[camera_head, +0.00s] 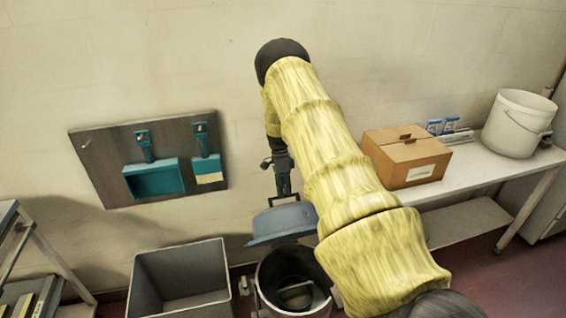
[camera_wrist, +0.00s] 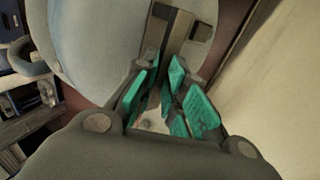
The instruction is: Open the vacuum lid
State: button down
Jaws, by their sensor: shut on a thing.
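The vacuum lid (camera_head: 280,224) is a blue-grey dome with a dark handle on top. It is raised above the rim of the round vacuum drum (camera_head: 261,292), whose dark inside shows below it. My arm hides part of the lid and drum on the right, so I cannot tell how they are joined there. My gripper (camera_head: 284,193) is at the top of the lid, shut on its handle. In the wrist view the teal finger pads of my gripper (camera_wrist: 166,82) close around the handle bar (camera_wrist: 178,38), with the pale lid (camera_wrist: 95,45) beyond.
A grey open bin (camera_head: 180,252) stands left of the drum. A wall board (camera_head: 105,180) holds a teal dustpan and brush. On the right, a bench (camera_head: 480,170) carries a cardboard box (camera_head: 405,153) and a white bucket (camera_head: 515,125). A shelf rack (camera_head: 25,245) is at far left.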

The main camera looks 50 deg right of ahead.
jog(key=c, duration=1.7)
grip_release()
jog(key=shift+x, duration=0.85)
jog(key=shift+c, duration=0.2)
jog(key=o, duration=0.3)
jog(key=shift+w+f, duration=0.1)
jog(key=shift+o, duration=0.6)
jog(key=shift+w+d+f, duration=0.25)
jog(key=shift+w, duration=0.1)
jog(key=shift+s+r, duration=0.2)
jog(key=shift+r, duration=0.25)
jog(key=v, duration=0.7)
jog(key=shift+d, duration=0.15)
jog(key=shift+r, duration=0.1)
